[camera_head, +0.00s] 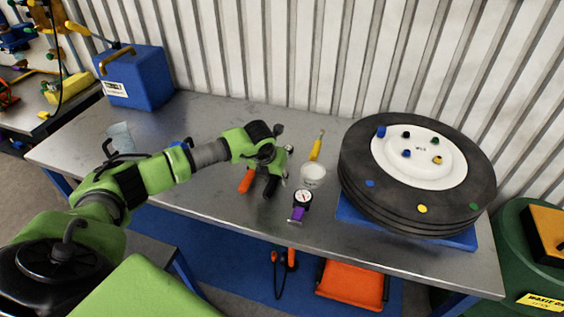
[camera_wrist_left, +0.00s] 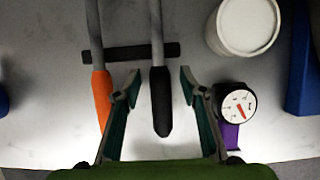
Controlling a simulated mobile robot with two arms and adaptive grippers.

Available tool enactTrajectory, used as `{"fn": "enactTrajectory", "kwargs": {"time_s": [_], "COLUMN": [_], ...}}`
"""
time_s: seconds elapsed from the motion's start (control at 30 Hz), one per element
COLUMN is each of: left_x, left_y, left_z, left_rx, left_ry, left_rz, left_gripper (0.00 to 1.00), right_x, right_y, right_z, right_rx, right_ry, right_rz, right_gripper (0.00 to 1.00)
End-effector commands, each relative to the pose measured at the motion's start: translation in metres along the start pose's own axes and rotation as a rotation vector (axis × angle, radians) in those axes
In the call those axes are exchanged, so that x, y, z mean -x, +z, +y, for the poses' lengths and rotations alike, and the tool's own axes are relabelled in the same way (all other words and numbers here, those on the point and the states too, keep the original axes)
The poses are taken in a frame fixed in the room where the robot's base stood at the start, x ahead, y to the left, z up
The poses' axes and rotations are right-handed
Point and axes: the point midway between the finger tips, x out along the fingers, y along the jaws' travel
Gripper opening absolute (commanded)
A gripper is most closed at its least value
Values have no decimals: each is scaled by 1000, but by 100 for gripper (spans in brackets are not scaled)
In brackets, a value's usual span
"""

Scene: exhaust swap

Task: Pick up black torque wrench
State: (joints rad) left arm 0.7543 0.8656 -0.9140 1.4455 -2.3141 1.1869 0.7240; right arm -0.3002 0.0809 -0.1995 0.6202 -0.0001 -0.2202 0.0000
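The black-handled torque wrench (camera_wrist_left: 161,103) lies on the grey metal table, its handle toward me in the left wrist view. In the head view its black handle (camera_head: 270,186) shows just below my left gripper. An orange-handled wrench (camera_wrist_left: 102,98) lies to its left, and it also shows in the head view (camera_head: 246,180). My left gripper (camera_wrist_left: 158,82) is open above the table, with its fingers on either side of the black handle and a gap on each side. The shafts run out of the top of the wrist view. My right gripper is not in view.
A dial gauge with a purple part (camera_head: 302,198) and a white cup (camera_head: 313,175) stand to the right. A yellow-handled tool (camera_head: 316,148) lies behind them. A large black wheel stack (camera_head: 365,190) fills the right side. A blue box (camera_head: 147,78) stands at back left.

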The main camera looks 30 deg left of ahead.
Motion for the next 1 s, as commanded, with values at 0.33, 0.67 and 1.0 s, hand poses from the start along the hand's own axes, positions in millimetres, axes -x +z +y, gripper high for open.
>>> {"fn": "enactTrajectory", "kwargs": {"time_s": [0.33, 0.67, 1.0], "left_x": [0, 2, 40], "left_y": [0, 2, 9], "left_z": [0, 0, 2], "left_rx": [0, 1, -2], "left_ry": [0, -1, 0], "left_rz": [0, -3, -7], "left_gripper": [0, 0, 0], "right_x": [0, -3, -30], "right_y": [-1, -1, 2], "right_z": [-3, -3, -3], "right_rx": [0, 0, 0], "right_ry": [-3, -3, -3], "right_rz": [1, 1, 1], "right_gripper": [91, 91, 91]}}
